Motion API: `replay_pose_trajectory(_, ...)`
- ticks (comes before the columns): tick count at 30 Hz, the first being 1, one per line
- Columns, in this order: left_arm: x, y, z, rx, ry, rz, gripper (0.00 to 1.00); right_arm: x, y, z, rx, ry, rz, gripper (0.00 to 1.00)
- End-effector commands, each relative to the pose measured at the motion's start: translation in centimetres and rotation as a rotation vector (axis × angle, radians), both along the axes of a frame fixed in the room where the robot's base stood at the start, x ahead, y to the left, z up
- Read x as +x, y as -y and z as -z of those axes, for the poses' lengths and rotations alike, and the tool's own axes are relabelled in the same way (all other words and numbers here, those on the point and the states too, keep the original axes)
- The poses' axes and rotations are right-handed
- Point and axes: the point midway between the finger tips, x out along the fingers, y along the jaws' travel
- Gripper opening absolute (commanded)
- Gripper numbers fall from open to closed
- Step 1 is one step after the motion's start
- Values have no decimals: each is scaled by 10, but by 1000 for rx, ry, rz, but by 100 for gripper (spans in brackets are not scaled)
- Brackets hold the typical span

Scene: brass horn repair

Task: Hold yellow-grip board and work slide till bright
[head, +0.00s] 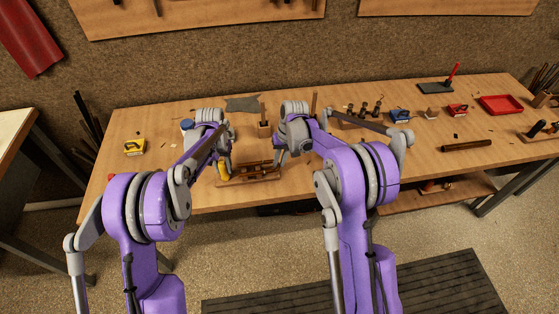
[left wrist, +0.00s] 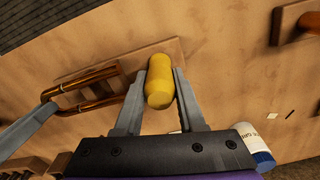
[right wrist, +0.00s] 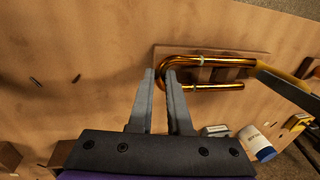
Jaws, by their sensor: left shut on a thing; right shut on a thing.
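The wooden board (head: 232,183) lies near the table's front edge, with its yellow grip (head: 223,169) at the left end. My left gripper (left wrist: 160,75) is shut on the yellow grip, one finger on each side. The brass slide (right wrist: 215,56), a U-shaped tube, lies along the board on dark wooden supports; it also shows in the left wrist view (left wrist: 90,82). My right gripper (right wrist: 160,74) is shut on the slide's curved end, at the board's right end. The slide looks orange-brown with shiny highlights. The fingertips partly hide the bend.
A white bottle with a blue cap (right wrist: 258,144) stands behind the left arm. A yellow block (head: 134,147) lies at the table's left. Wooden stands (head: 264,129), blue (head: 400,116) and red (head: 458,110) blocks and a red tray (head: 502,105) are farther back.

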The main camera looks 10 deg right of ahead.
Motion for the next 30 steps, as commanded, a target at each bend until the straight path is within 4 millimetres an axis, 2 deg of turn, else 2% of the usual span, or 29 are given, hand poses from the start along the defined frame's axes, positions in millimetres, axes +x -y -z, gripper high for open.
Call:
replay_pose_trajectory(10,0,0,0,1,0,0,0,0,1,0,0,0,1,0)
replay_pose_trajectory(13,0,0,0,1,0,0,0,1,10,0,-1,0,3,0)
replay_pose_trajectory(18,0,-1,0,1,0,0,0,1,36,0,-1,0,5,0)
replay_pose_trajectory(26,0,-1,0,1,0,-1,0,0,38,0,-1,0,1,0)
replay_pose_trajectory(27,0,-1,0,1,0,-1,0,0,38,0,-1,0,1,18)
replay_pose_trajectory(30,0,-1,0,1,0,-1,0,0,38,0,-1,0,1,36)
